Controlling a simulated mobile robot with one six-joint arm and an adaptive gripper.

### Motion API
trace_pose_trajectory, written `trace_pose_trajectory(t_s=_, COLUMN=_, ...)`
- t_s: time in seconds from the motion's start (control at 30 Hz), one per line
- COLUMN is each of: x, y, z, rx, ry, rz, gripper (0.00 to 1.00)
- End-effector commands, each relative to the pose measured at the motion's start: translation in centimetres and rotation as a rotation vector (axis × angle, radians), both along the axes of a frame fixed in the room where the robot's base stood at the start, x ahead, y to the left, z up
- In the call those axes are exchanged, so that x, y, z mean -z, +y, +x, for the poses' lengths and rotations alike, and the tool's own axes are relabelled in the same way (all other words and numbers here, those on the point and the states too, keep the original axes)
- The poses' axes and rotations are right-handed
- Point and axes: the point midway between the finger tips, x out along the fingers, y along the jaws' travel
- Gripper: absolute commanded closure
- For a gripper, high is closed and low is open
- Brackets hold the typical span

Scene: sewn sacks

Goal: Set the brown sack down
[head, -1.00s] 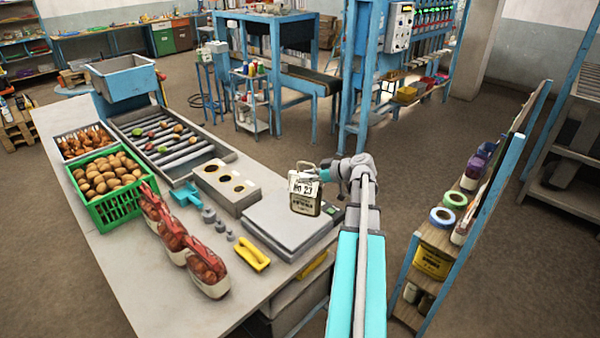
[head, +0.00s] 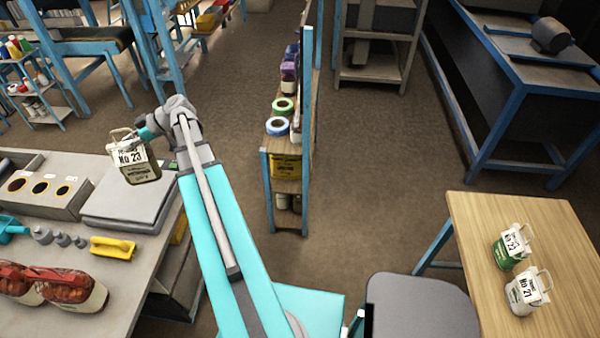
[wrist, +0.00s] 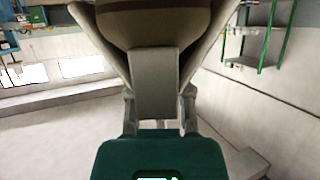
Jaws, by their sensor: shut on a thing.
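The brown sack (head: 144,173) has a white label reading No 23 and a handle loop on top. It hangs upright at my gripper (head: 143,134), which is shut on its top. In the head view it overlaps the grey flat plate (head: 108,208) on the left bench; I cannot tell whether it touches. In the wrist view a brown surface, likely the sack (wrist: 150,22), fills the top above my gripper (wrist: 155,85). The sack's underside is hidden in the head view.
A wooden table (head: 480,225) at right holds a green sack (head: 502,258) labelled No 22 and a white sack (head: 522,296) labelled No 21. Bare wood surrounds them. A narrow shelf (head: 290,200) with tape rolls stands between bench and table.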

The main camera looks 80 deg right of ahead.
Motion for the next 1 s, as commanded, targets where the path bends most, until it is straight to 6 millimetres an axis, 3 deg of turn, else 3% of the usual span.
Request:
trace_pose_trajectory(t_s=0.6, x=8.4, y=0.0, z=0.0, rx=0.000, ry=-0.002, rz=0.001, gripper=1.00)
trace_pose_trajectory(t_s=0.8, x=10.2, y=0.0, z=0.0, rx=0.000, ry=-0.002, rz=0.001, gripper=1.00)
trace_pose_trajectory(t_s=1.0, x=10.8, y=0.0, z=0.0, rx=0.000, ry=-0.002, rz=0.001, gripper=1.00)
